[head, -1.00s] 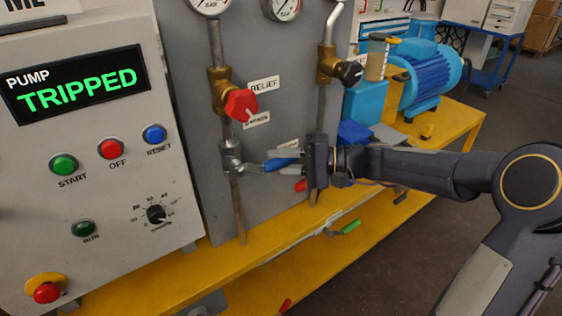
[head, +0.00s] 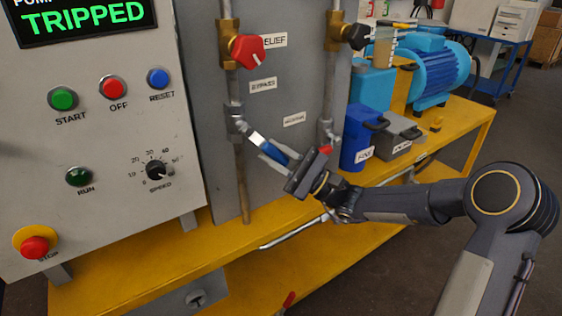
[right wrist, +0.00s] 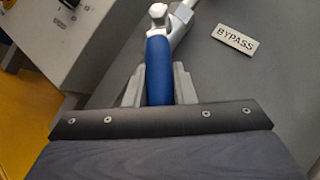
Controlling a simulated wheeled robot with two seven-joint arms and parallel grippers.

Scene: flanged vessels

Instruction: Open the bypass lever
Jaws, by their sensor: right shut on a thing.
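The bypass lever has a blue grip (head: 273,152) on a silver arm. It comes off a silver valve (head: 236,122) on the left vertical pipe and slants down to the right. My right gripper (head: 277,157) is shut on the blue grip. In the right wrist view the blue grip (right wrist: 158,62) sits between the two fingers of my right gripper (right wrist: 158,84), with its silver end and the valve beyond. The BYPASS label (right wrist: 235,40) shows to the right there and above the lever in the head view (head: 263,85). My left gripper is out of view.
A red relief knob (head: 247,51) is above on the same pipe. A second pipe (head: 331,90) stands to the right. The control panel (head: 120,150) with buttons and a TRIPPED display is at left. A blue bin (head: 362,135) and grey box (head: 398,133) stand on the yellow bench at right.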

